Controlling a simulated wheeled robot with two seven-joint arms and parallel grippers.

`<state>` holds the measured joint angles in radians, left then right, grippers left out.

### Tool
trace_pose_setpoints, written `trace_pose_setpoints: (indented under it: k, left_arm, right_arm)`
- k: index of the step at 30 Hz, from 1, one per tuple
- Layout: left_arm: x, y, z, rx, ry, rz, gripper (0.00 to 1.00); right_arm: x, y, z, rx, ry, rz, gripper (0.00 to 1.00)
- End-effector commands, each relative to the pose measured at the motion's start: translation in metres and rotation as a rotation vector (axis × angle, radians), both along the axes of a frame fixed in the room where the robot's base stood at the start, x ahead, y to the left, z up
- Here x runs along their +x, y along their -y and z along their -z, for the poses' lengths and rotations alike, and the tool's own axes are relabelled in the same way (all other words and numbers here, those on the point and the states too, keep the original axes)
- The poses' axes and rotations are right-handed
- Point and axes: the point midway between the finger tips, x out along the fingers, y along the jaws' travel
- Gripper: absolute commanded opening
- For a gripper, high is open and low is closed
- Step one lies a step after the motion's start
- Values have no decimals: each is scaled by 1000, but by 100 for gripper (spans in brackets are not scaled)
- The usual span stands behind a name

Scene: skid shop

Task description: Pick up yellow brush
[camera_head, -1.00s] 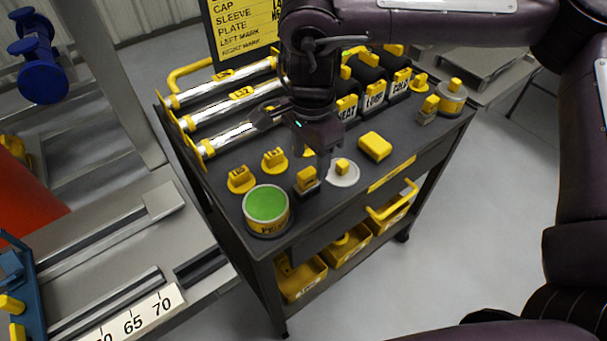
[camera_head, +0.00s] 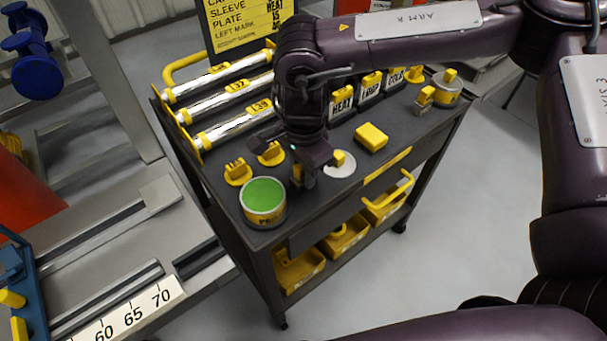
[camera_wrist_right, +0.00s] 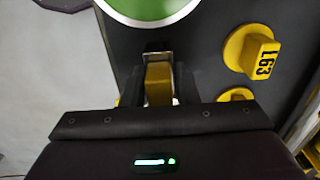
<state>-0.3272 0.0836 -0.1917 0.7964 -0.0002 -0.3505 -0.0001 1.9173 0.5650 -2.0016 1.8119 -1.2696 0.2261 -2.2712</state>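The yellow brush is a small yellow block with a darker end, standing on the cart top beside the green-topped tin. In the head view, my right gripper (camera_head: 303,178) hangs down over it and mostly hides it. In the right wrist view, the brush's yellow handle (camera_wrist_right: 158,85) lies between the two dark fingers of the right gripper (camera_wrist_right: 159,92). The fingers stand on both sides of it and look open, with no clear grip. My left gripper is not in view.
The green-topped tin (camera_head: 264,202) stands close by. Yellow knobbed pieces (camera_head: 238,172), a white disc (camera_head: 339,165) and a yellow block (camera_head: 371,137) are near. Silver rollers (camera_head: 228,130) lie behind on the cart. A yellow handle (camera_head: 388,197) juts from the cart front.

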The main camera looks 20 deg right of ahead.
Motion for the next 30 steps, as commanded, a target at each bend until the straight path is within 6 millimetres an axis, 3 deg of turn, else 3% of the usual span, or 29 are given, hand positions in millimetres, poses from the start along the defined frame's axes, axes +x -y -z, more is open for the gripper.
trace_pose_setpoints:
  k: [4,12,17,23,28,30]
  left_arm:
    - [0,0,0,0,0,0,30]
    - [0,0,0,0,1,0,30]
    - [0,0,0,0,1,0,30]
    - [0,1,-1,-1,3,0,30]
    - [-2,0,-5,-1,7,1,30]
    - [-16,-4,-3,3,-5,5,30]
  right_arm:
    - [0,0,0,0,0,0,4]
    - [0,0,-2,0,1,0,4]
    - [1,0,-13,1,3,0,4]
    - [1,-1,-51,2,5,0,4]
    - [2,-1,-104,1,9,-1,4]
    - [1,0,-125,0,8,0,4]
